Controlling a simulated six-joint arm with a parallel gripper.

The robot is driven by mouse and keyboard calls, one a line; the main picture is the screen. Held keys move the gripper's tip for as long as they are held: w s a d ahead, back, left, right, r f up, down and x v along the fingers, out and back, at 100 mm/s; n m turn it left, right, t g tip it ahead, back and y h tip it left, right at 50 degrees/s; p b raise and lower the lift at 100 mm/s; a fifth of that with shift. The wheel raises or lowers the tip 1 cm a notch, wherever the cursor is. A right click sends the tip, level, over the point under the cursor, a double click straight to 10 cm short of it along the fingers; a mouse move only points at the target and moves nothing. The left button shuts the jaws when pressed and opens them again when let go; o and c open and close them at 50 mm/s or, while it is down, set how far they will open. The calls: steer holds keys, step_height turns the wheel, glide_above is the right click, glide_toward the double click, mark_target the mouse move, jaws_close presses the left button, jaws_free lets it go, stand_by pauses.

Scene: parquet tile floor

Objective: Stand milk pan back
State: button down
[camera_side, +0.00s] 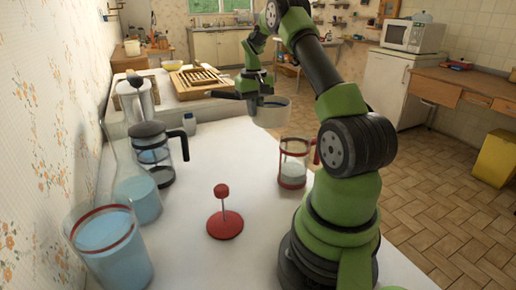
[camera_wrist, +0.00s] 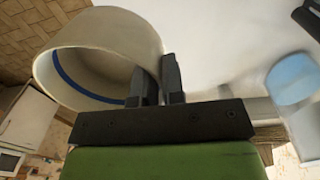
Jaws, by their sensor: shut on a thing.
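The milk pan (camera_side: 271,113) is a cream-coloured round pan, held in my gripper (camera_side: 258,90) above the far right part of the white counter in the side view. There it looks roughly upright, and a dark bar, perhaps its handle, shows to its left. In the wrist view the pan (camera_wrist: 85,30) fills the upper left, its mouth toward the camera, with a blue band inside. My gripper (camera_wrist: 158,85) is shut on the pan's wall at its right side. Whether the pan's base touches anything is not clear.
A red-framed glass press (camera_side: 292,178) and a red plunger stand (camera_side: 225,226) are on the white counter (camera_side: 215,165). A black-handled glass press (camera_side: 150,140) and blue-filled glass vessels (camera_side: 110,255) line the left. A wooden rack (camera_side: 200,84) lies at the back. The middle counter is clear.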

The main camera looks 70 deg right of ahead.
steer(key=shift+w+a+f+n, duration=0.4)
steer(key=shift+w+f+n, duration=0.25)
steer(key=shift+f, duration=1.35)
steer(key=shift+w+a+f+n, duration=0.45)
steer(key=shift+f+n, duration=0.35)
steer(key=shift+f, duration=1.15)
steer(key=shift+w+a+f+n, duration=0.35)
steer(key=shift+w+f+n, duration=0.3)
steer(key=shift+f, duration=1.35)
steer(key=shift+s+f, duration=0.1)
steer(key=shift+f, duration=0.05)
steer(key=c, duration=1.2)
jaws_free()
